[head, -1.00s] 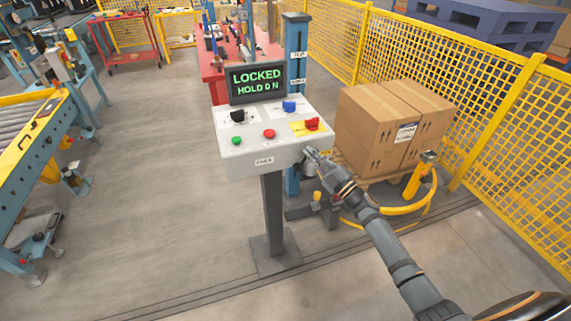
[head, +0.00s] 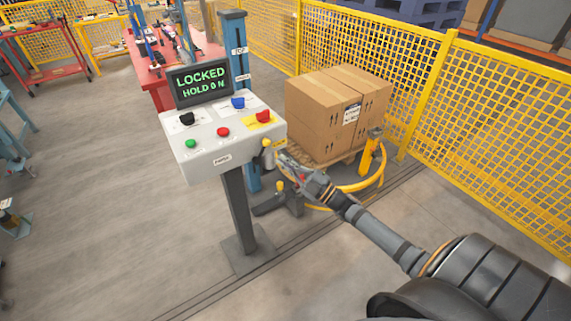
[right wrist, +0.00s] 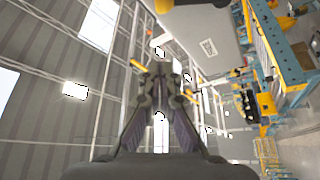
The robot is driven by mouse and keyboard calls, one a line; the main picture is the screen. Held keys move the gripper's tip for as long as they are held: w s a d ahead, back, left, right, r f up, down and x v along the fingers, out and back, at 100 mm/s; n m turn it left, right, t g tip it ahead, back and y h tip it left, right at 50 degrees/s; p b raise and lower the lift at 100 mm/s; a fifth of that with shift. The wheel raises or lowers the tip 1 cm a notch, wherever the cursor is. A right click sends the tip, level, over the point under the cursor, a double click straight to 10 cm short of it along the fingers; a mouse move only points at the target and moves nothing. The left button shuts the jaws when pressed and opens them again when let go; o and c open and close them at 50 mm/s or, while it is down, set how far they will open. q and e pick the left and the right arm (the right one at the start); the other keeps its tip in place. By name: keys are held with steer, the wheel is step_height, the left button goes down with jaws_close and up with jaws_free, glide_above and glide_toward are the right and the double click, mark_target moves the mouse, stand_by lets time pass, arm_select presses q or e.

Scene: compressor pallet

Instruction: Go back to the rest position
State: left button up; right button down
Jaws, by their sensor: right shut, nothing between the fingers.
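My right gripper (head: 279,156) is shut and empty. In the head view it is at the lower right of the control panel (head: 205,165), close to the panel's right side; I cannot tell whether they touch. The panel has black, blue and red knobs, and green and red buttons. Its screen (head: 202,84) reads "LOCKED HOLD ON". My left gripper is in neither view.
Cardboard boxes (head: 325,110) stand on a pallet right of the panel. Yellow mesh fencing (head: 490,130) runs along the right. A red table (head: 153,88) is behind. The floor at the left is mostly open.

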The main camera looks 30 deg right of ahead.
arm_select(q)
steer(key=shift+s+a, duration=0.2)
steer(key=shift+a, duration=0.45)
